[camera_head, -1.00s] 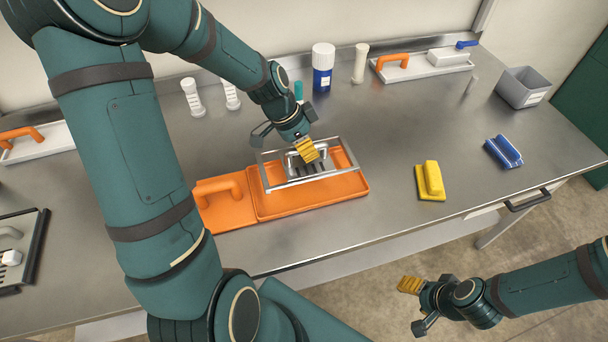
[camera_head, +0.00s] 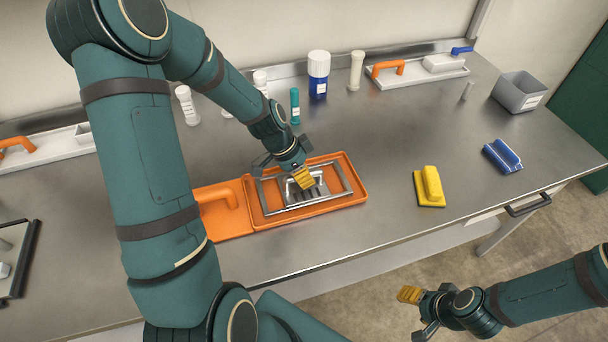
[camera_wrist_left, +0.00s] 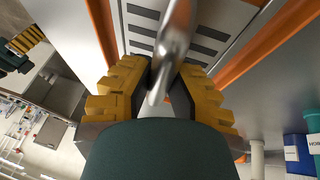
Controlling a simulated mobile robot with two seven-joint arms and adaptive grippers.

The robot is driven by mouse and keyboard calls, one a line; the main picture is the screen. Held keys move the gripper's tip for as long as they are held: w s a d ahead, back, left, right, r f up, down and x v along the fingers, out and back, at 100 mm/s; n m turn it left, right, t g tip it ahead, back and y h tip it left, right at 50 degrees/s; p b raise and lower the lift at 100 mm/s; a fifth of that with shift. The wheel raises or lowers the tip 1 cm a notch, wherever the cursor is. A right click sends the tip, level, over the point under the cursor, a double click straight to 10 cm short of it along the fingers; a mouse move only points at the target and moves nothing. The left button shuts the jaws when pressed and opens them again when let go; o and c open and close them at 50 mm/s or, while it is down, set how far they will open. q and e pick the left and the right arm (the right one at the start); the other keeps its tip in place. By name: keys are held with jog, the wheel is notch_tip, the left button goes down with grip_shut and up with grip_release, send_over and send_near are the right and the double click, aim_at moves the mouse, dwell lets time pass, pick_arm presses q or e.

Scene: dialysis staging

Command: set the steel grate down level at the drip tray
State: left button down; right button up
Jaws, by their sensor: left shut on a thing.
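The steel grate (camera_head: 328,199) is a grey metal frame with a slotted middle plate and a raised handle. It lies about level inside the orange drip tray (camera_head: 361,197), within its rim; whether it touches the tray floor I cannot tell. My left gripper (camera_head: 304,180) is shut on the grate's handle, from above. In the left wrist view, the yellow fingers close on the bright metal handle (camera_wrist_left: 176,40), with the slotted plate (camera_wrist_left: 205,32) beyond it. My right gripper (camera_head: 412,312) is in front of the bench, off the worktop; its jaw state is unclear.
An orange handled piece (camera_head: 222,212) adjoins the tray's left side. Bottles, including a blue-and-white one (camera_head: 318,75), stand behind. A grey bin (camera_head: 520,93) is back right. The right front worktop is mostly clear.

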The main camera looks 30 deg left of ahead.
pick_arm(q)
jog(key=c, duration=1)
grip_release()
jog(key=shift+a+r+p, duration=0.1)
jog(key=shift+r+p, duration=0.25)
jog(key=shift+r, duration=0.1)
jog(key=p+v, duration=0.2)
jog(key=v, duration=0.9)
jog(key=shift+r, duration=0.1)
